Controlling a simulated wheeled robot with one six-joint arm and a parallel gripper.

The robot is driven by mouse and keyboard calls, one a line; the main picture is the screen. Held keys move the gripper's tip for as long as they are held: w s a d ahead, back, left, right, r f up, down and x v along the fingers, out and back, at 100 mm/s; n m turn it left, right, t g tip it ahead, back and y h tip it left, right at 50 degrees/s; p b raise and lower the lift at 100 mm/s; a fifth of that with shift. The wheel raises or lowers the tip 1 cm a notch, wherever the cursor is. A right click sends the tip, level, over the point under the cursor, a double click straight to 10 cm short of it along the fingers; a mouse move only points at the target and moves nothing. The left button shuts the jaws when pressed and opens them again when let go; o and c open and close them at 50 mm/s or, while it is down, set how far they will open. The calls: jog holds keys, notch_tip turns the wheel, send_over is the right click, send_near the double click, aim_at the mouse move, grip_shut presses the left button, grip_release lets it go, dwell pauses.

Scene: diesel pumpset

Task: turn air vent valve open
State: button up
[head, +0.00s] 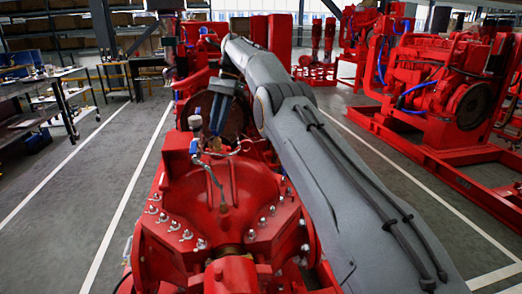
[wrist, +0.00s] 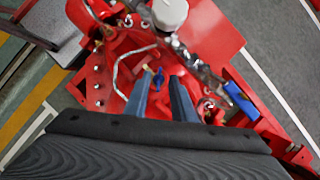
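In the wrist view, a small valve with a blue handle (wrist: 159,80) and a brass-coloured end shows between the two blue-grey fingertips of my gripper (wrist: 160,92). The fingers are apart, with a gap on each side of the handle; I cannot tell their height above it. A second, larger blue handle (wrist: 240,98) is on piping to the right, clear of the fingers. I cannot tell which is the air vent valve. In the head view, my gripper (head: 218,112) points down over the red pump, and a blue handle (head: 194,146) shows to its left.
A white round gauge or cap (wrist: 170,13) and metal fittings stand just ahead of the fingers. A thin bent metal pipe (wrist: 122,72) runs at their left. The red pump casing (head: 225,200) with several bolts lies below. Bare floor (head: 100,190) is to the left.

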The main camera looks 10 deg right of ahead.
jog(key=shift+r+m+p, duration=0.3)
jog(key=shift+p, duration=0.6)
jog(key=m+p, duration=0.1)
jog(key=p, duration=0.1)
jog(key=shift+s+t+p, duration=0.15)
jog(key=shift+t+p, duration=0.15)
jog(key=shift+p, duration=0.05)
